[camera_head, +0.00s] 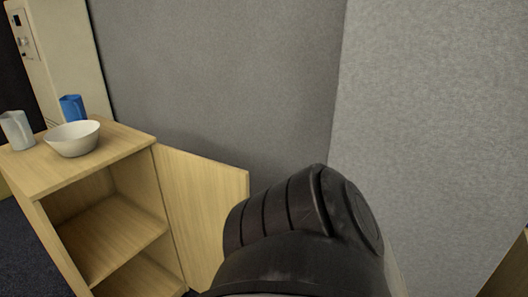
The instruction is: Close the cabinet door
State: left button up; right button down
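A light wood cabinet (115,167) stands at the left in the head view. Its front is open and shows an inner shelf (110,235); the inside looks empty. The cabinet door (200,205) is swung wide open to the right of the opening, with its lower right part hidden behind a dark arm link of mine. That link fills the lower middle of the view, in front of the door's free edge. Whether it touches the door cannot be told. Neither gripper is in view.
A white bowl (73,144), a grey-white mug (16,130) and a blue mug (72,107) stand on the cabinet top. Grey walls (220,80) rise behind and at the right. A wooden edge (510,270) shows at the lower right. Dark floor (30,240) lies at the left.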

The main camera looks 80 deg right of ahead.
aim_at(199, 193)
jog(key=z, duration=2.05)
jog(key=i, duration=1)
jog(key=u, duration=0.05)
